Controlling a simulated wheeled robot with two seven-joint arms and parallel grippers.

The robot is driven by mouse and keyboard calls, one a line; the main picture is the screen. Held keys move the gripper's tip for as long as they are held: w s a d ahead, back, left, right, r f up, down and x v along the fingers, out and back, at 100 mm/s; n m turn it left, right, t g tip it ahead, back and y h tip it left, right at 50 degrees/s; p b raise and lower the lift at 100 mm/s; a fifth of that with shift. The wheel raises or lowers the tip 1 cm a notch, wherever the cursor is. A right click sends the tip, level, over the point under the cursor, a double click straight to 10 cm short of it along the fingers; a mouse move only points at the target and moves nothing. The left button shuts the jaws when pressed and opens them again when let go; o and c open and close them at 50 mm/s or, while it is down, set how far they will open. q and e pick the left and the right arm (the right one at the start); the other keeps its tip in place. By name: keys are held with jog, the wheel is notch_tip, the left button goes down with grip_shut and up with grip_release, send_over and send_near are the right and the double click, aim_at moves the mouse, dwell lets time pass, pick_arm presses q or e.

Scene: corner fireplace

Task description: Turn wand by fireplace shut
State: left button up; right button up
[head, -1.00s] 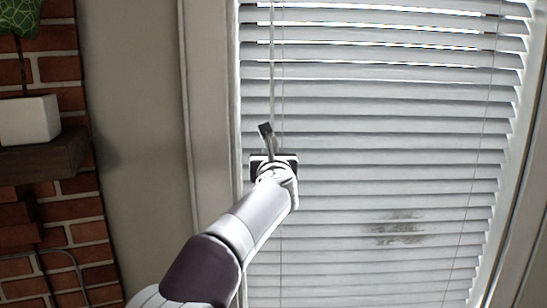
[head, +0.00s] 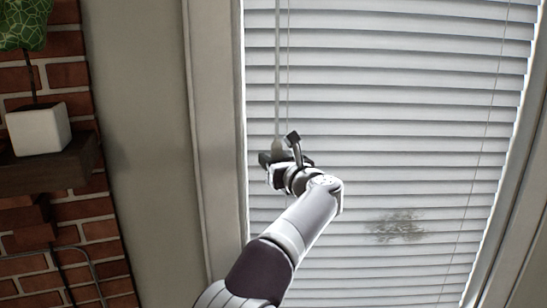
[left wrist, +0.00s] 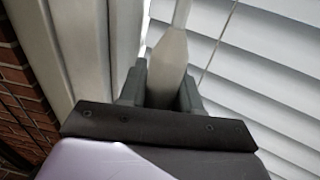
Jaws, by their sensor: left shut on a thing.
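The wand (head: 277,75) hangs down along the left side of the white blind (head: 380,110) in the head view. Its thicker grey handle shows in the left wrist view (left wrist: 168,65). My left gripper (head: 276,156) is shut on that handle, with a finger on each side of it in the left wrist view (left wrist: 161,88). The wand's lower end is hidden by the gripper. The blind's slats lie tilted and closely overlapped, with no bright gaps showing in the head view. My right gripper is not in view.
The window frame (head: 215,150) stands just left of the blind. Further left, a brick fireplace (head: 100,232) carries a dark wooden shelf (head: 60,168) with a white plant pot (head: 38,128). A dark smudge (head: 398,227) shows on the lower blind. A thin cord runs beside the wand.

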pick_arm(q)
jog(key=shift+r, duration=0.1)
jog(key=o, duration=1)
jog(key=shift+c, duration=0.2)
jog(key=shift+w, duration=0.1)
jog(key=b+v, duration=0.7)
jog(key=v, duration=0.5)
jog(key=shift+s+b, duration=0.35)
